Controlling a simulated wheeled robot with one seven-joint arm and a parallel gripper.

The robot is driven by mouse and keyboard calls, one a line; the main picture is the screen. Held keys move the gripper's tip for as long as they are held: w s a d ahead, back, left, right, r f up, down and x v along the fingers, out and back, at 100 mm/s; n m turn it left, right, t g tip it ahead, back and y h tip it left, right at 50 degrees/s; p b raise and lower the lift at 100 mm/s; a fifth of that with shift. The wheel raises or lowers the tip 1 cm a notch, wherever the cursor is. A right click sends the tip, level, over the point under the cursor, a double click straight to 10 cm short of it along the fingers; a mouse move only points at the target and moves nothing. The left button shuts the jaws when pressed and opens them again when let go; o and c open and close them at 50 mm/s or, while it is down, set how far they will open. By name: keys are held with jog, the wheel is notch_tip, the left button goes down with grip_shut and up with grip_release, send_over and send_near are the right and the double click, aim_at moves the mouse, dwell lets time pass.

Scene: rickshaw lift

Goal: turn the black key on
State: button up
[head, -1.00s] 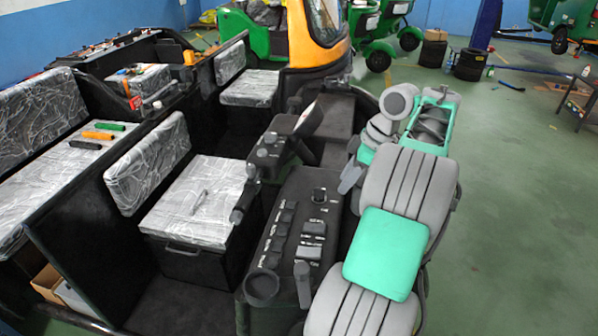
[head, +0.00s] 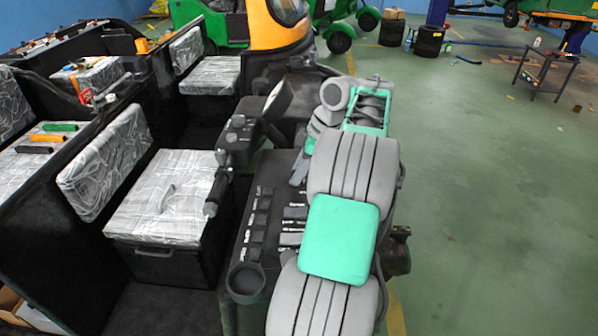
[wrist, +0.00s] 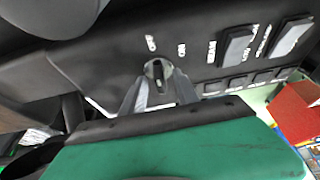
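The black key (wrist: 157,71) sits in a dark round switch on the black dashboard panel, in the upper middle of the wrist view. Small white labels are printed above it and to its right. My gripper (wrist: 161,88) is open, its two grey fingers pointing at the panel, one on each side below the key. There is a gap between the fingers; whether either touches the key I cannot tell. In the head view the black dashboard (head: 262,212) shows labelled switches, but my arm hides the key and my gripper.
Rocker switches (wrist: 236,45) lie to the right of the key. A large dark rounded part (wrist: 65,30) fills the wrist view's upper left. A round cup holder (head: 246,280) and a handlebar (head: 218,190) are by the dashboard. Open green floor (head: 470,200) lies to the right.

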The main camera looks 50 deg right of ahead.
grip_shut()
dwell(0.3)
jog(key=shift+f+m+b, duration=0.1)
jog(key=shift+m+b, duration=0.3)
jog(key=shift+b, duration=0.1)
jog(key=shift+a+m+h+b, duration=0.1)
jog(key=shift+m+h+b, duration=0.2)
jog(key=shift+m+b, duration=0.3)
jog(key=m+h+b, duration=0.1)
jog(key=m+b, duration=0.1)
jog(key=m, duration=0.1)
jog(key=shift+s+f+t+b, duration=0.1)
jog(key=shift+t+b, duration=0.3)
jog(key=m+h+b, duration=0.1)
jog(key=m, duration=0.1)
jog(key=m+b, duration=0.1)
jog(key=m, duration=0.1)
jog(key=shift+a+m+h+b, duration=0.2)
jog(key=shift+m+h+b, duration=0.1)
jog(key=shift+h+b, duration=0.1)
jog(key=shift+m+h+b, duration=0.5)
jog(key=shift+m+b, duration=0.2)
jog(key=shift+m, duration=0.5)
jog(key=shift+r, duration=0.2)
